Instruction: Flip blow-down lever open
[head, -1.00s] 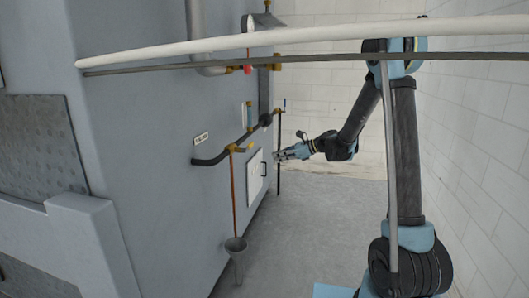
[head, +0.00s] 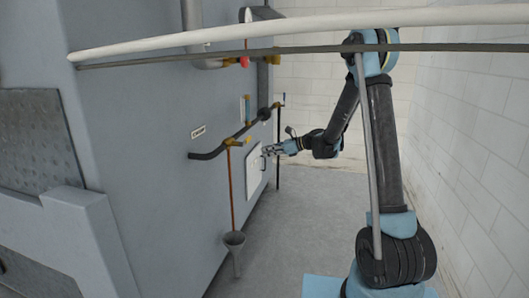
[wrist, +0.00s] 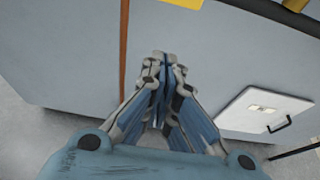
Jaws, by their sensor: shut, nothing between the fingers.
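A dark pipe with brass fittings runs along the grey machine wall. A small yellow lever-like part (head: 247,141) sits at the brass valve (head: 233,142) above a thin copper pipe (head: 231,190). A yellow piece (wrist: 182,2) shows at the top edge of the wrist view, cut off by the frame; the copper pipe (wrist: 123,45) is left of it. My gripper (head: 265,150) is right of the yellow part, in front of the white panel. In the wrist view my gripper (wrist: 164,56) has its fingers together, empty, below the yellow piece. I see no contact.
The white panel (head: 254,176) with a black handle (wrist: 280,125) is on the wall close to my gripper. A red knob (head: 244,62) is higher up.

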